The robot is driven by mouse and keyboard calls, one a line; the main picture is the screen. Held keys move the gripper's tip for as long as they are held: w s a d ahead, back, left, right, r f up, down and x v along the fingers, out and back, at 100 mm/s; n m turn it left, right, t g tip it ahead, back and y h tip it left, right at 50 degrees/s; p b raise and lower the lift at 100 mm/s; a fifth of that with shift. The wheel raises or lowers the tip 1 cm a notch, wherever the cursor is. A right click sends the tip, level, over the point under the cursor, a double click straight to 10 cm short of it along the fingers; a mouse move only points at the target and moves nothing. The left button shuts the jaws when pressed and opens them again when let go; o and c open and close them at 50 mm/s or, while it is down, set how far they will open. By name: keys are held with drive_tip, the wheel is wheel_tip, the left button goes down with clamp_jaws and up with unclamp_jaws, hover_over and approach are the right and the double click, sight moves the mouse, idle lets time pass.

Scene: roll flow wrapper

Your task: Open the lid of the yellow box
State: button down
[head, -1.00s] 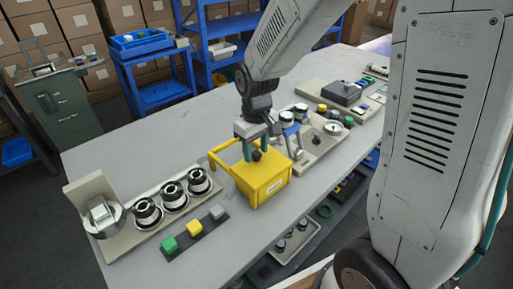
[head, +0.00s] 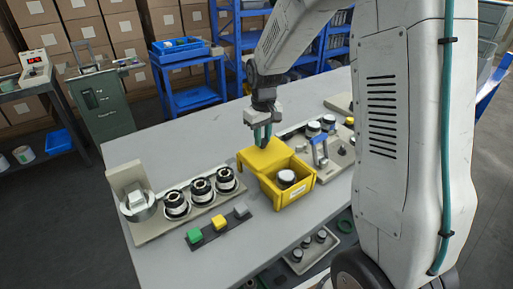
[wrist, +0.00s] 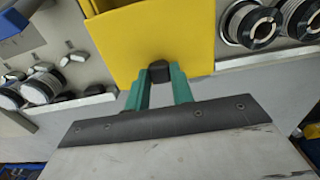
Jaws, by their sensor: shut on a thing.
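The yellow box (head: 298,194) stands on the grey table, and its inside is in view from above. Its yellow lid (head: 262,155) is swung back behind the opening, toward the upper left. A roll with a black rim and pale top (head: 287,177) lies inside the box. My gripper (head: 262,142) is at the lid's far side. In the wrist view my gripper (wrist: 160,78) has its green fingers on either side of the lid's black knob (wrist: 160,68), shut on it. The yellow lid (wrist: 165,30) also fills the top middle there.
Three black-and-white rolls (head: 201,190) stand on a beige base to the left. A strip with green, yellow and grey buttons (head: 219,223) lies in front. A small blue-framed device (head: 320,152) stands close on the box's right. The table's back left is clear.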

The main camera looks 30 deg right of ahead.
sight(266, 153)
drive_tip(key=shift+w, duration=0.1)
drive_tip(key=c, duration=1.2)
unclamp_jaws()
wheel_tip(266, 153, up, 8)
drive_tip(key=shift+f, duration=0.1)
drive_tip(key=s+a+r, duration=0.2)
drive_tip(key=s, duration=0.8)
drive_tip(key=s+a+r+m+t, duration=0.1)
drive_tip(key=s+r, duration=0.2)
drive_tip(key=s, duration=0.8)
drive_tip(key=s+a+r, duration=0.2)
drive_tip(key=s+r, duration=0.1)
drive_tip(key=s, duration=0.7)
drive_tip(key=shift+s+a+r+m, duration=0.2)
drive_tip(key=shift+s+a+m, duration=0.05)
drive_tip(key=shift+a+m, duration=0.15)
